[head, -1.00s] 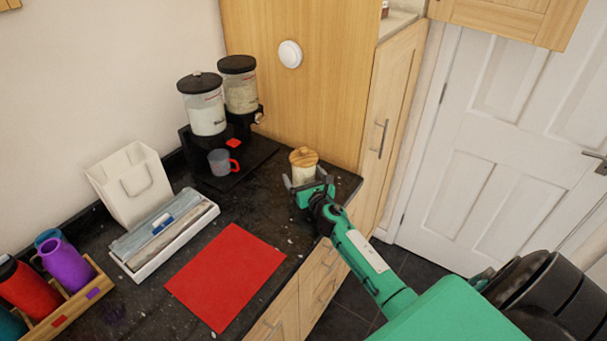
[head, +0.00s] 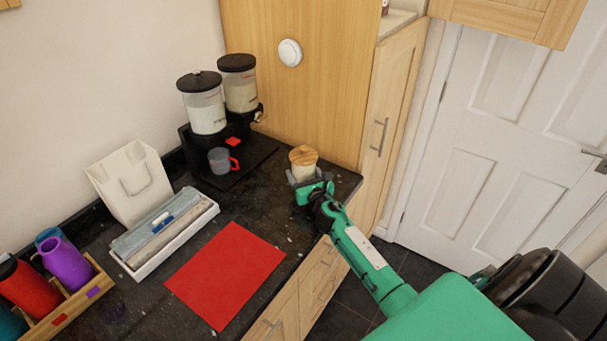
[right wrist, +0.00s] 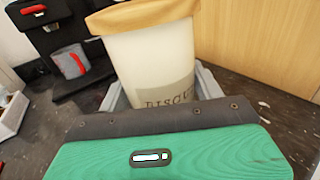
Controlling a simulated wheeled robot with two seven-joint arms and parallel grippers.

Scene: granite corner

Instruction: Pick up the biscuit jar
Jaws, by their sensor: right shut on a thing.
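The biscuit jar (head: 303,161) is a cream jar with a wooden lid, upright on the dark counter near its far right corner. In the right wrist view the jar (right wrist: 152,65) fills the top middle, with part of its lettering showing. My right gripper (head: 304,179) is shut on the jar's body. In the right wrist view its grey fingers show on both sides of the jar. The jar's base is hidden behind the gripper, so I cannot tell whether it touches the counter. My left gripper is not in view.
A dispenser stand (head: 252,158) with two canisters and a grey mug (head: 219,161) are left of the jar. A red mat (head: 226,274), a white tray (head: 139,271) and a bottle crate (head: 88,307) lie nearer. A wooden panel (head: 310,100) rises behind the jar.

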